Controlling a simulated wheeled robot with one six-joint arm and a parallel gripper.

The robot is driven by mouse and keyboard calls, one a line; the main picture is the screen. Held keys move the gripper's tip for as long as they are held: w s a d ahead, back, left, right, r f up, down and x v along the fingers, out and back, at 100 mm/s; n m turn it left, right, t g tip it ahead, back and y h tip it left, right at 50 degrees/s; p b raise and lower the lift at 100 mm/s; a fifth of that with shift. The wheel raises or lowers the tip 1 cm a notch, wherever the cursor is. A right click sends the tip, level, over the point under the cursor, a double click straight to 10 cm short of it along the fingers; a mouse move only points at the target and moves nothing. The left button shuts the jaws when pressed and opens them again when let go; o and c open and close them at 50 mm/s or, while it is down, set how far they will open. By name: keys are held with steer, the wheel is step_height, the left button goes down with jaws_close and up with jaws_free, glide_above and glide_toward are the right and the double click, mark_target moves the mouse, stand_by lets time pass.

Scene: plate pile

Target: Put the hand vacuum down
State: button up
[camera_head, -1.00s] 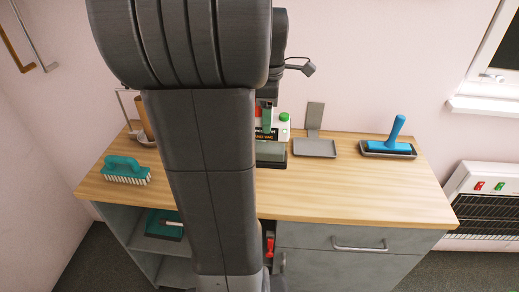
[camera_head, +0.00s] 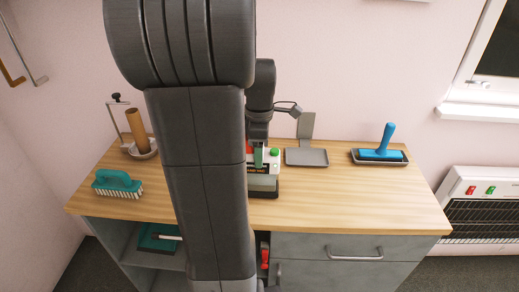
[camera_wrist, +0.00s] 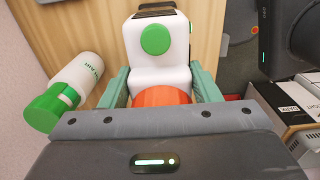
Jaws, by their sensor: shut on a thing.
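In the wrist view the hand vacuum (camera_wrist: 158,62) has a white body with a round green button and an orange-red part near my gripper. My gripper (camera_wrist: 162,92) is shut on it, with a teal finger on either side. A wooden surface shows past it, but I cannot tell whether the vacuum touches it. In the head view my gripper (camera_head: 260,157) is over the wooden counter (camera_head: 330,200), behind my arm. The vacuum is mostly hidden there, and its outline is hard to separate from the things around it.
A white bottle with a green cap (camera_wrist: 62,92) is left of the vacuum in the wrist view. A teal brush (camera_head: 118,182) is at left. The counter's front right is clear.

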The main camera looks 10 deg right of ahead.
steer(key=o, duration=1)
steer(key=shift+c, duration=0.2)
step_height(320, 180, up, 12)
steer(key=shift+r, duration=0.1)
